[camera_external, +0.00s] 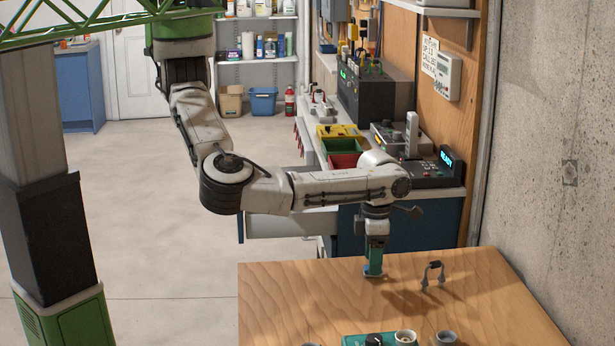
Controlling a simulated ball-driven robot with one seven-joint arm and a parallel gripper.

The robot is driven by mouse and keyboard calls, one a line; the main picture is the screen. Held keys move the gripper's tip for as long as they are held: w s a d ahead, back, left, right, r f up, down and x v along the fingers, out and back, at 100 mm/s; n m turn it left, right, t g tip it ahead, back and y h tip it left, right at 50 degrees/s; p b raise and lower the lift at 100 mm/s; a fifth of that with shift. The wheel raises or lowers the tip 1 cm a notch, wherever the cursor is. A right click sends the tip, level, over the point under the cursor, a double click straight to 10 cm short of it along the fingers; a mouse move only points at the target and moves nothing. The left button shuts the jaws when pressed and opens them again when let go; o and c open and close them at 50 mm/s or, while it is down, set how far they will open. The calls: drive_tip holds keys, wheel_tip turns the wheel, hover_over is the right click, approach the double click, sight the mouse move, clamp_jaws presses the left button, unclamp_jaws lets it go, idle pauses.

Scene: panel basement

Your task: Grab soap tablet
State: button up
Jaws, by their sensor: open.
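My gripper (373,271) points straight down over the back part of the wooden table (300,293), its teal lower end at or just above the tabletop. Its fingers are small and seen from the side, so the gap between them is hard to make out. I cannot pick out a soap tablet for certain. A small blue patch shows at the tip of the gripper, but I cannot tell whether it is a separate thing or part of the fingers.
A small dark-topped arch with two grey legs (433,274) stands right of my gripper. At the front edge are a teal box (352,341), a cream-rimmed cup (405,337) and a grey cup (446,338), all cut off. The table's left part is clear. A concrete wall (555,120) rises at right.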

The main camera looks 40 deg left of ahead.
drive_tip(key=shift+f, duration=0.85)
drive_tip(key=c, duration=1.1)
drive_tip(key=shift+r, duration=0.15)
